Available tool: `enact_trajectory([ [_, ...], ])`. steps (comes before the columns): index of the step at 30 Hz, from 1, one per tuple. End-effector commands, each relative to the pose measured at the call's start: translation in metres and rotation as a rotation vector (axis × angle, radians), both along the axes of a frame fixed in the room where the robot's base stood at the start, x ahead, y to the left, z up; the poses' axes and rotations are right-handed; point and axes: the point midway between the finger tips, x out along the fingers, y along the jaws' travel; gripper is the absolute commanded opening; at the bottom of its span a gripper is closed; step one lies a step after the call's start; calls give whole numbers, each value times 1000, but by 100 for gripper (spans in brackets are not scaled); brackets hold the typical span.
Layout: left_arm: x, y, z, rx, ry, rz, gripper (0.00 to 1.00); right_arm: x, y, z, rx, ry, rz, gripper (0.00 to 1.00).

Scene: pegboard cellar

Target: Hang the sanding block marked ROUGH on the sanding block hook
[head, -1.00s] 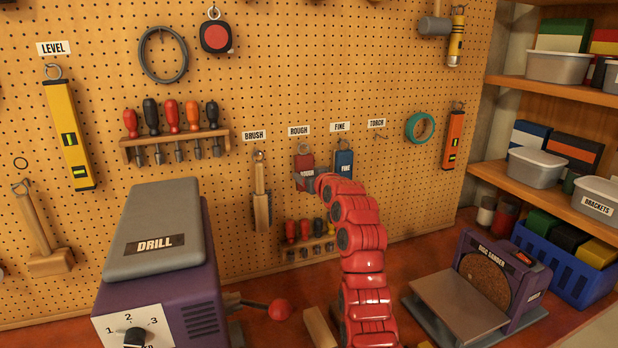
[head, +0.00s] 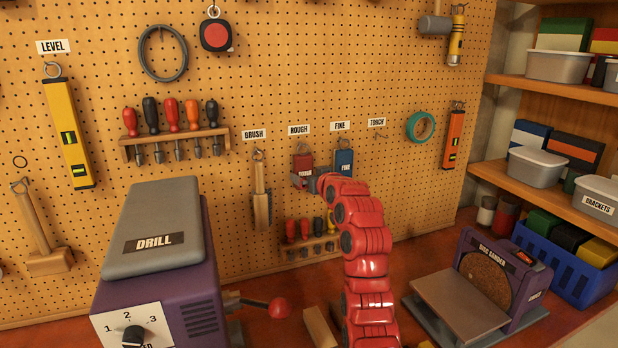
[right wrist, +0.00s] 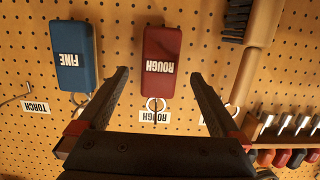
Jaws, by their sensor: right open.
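The red sanding block marked ROUGH (head: 303,161) hangs upright below the ROUGH label (head: 299,130) on the pegboard. In the right wrist view, which is upside down, the block (right wrist: 162,50) has its ring (right wrist: 155,104) at the hook by that label, apparently around it. My right gripper (head: 309,182) is in front of the block's lower part in the head view. In the right wrist view its fingers (right wrist: 158,75) are spread apart, with a gap on both sides of the block. My left gripper is not in view.
A blue FINE block (head: 344,160) hangs close on the right, and a brush (head: 261,195) on the left. A screwdriver rack (head: 312,247) is below. The TORCH hook (head: 380,136) is empty. The drill (head: 155,240) and disc sander (head: 487,275) stand on the bench.

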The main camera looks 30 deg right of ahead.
Motion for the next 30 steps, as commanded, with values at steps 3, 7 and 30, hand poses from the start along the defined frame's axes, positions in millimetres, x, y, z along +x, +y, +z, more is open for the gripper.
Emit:
enact_trajectory([
  [3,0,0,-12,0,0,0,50,-19,4,0,-3,-3,-2,100],
  [7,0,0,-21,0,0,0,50,-44,10,5,-5,-5,-3,100],
  [30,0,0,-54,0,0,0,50,-152,36,32,-2,-1,-2,100],
])
